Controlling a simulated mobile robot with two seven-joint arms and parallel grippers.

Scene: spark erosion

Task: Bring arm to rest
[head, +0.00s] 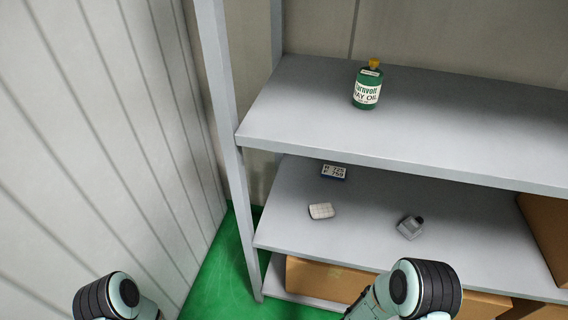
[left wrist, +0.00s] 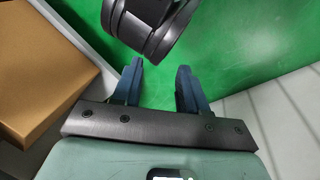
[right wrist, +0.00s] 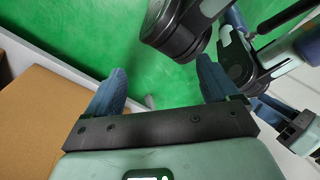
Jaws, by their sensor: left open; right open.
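My left gripper (left wrist: 157,78) shows in the left wrist view with its two blue fingers apart and nothing between them, above the green floor. My right gripper (right wrist: 162,85) shows in the right wrist view, also with its fingers apart and empty over the floor. In the head view only dark, round joints of my two arms show at the bottom edge, and both grippers are out of that picture.
A grey shelf unit (head: 400,150) stands ahead. A green oil bottle (head: 367,88) is on its upper shelf. A small labelled box (head: 334,172), a pale block (head: 321,211) and a grey piece (head: 410,228) lie on the shelf below. Cardboard boxes (head: 325,280) sit lower. A ribbed wall (head: 110,130) closes the left.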

